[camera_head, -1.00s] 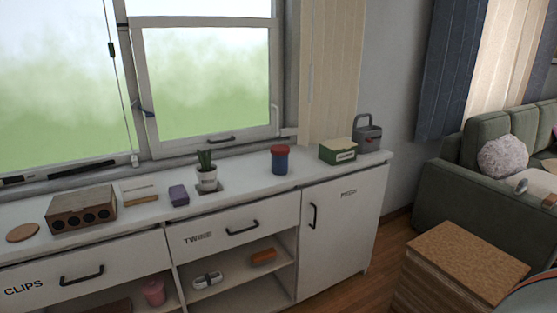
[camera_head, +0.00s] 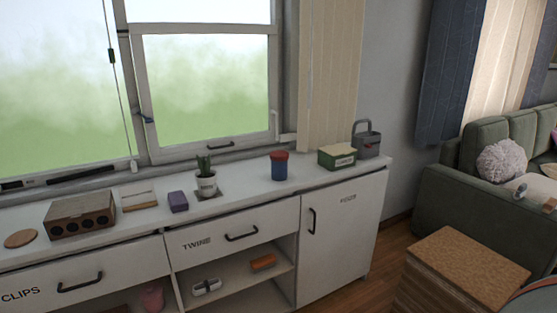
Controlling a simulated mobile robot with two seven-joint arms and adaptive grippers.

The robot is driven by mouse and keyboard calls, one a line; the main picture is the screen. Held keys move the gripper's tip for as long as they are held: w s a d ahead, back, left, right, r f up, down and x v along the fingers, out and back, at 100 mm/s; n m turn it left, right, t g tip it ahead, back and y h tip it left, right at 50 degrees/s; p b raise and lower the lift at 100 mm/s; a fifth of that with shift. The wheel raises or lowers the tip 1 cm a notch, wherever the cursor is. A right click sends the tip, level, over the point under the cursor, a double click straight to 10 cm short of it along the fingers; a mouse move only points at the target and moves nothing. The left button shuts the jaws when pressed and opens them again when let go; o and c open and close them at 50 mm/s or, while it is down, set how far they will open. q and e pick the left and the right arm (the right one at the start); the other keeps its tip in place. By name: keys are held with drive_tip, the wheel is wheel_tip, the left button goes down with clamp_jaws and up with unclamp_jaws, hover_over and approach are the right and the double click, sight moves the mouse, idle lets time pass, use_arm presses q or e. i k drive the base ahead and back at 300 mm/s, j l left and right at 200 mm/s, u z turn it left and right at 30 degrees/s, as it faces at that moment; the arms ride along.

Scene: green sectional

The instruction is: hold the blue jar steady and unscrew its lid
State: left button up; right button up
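The blue jar (camera_head: 279,171) stands upright on the white counter (camera_head: 237,190), below the right side of the window. Its red lid (camera_head: 279,155) sits on top of it. Neither of my grippers shows in the head view, so nothing is seen touching the jar.
A potted cactus (camera_head: 206,184) and a purple box (camera_head: 178,201) stand left of the jar. A green box (camera_head: 337,157) and a grey caddy with a handle (camera_head: 367,141) stand right. A wooden block (camera_head: 465,267) is on the floor at front right. The counter directly before the jar is clear.

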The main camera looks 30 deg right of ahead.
sight(278, 169)
drive_tip(key=i+l, duration=0.15)
drive_tip(key=l, duration=0.2)
drive_tip(key=i+l, duration=0.15)
drive_tip(key=l, duration=0.15)
drive_tip(key=i+l, duration=0.15)
drive_tip(key=l, duration=0.2)
drive_tip(key=i+l, duration=0.15)
drive_tip(key=l, duration=0.15)
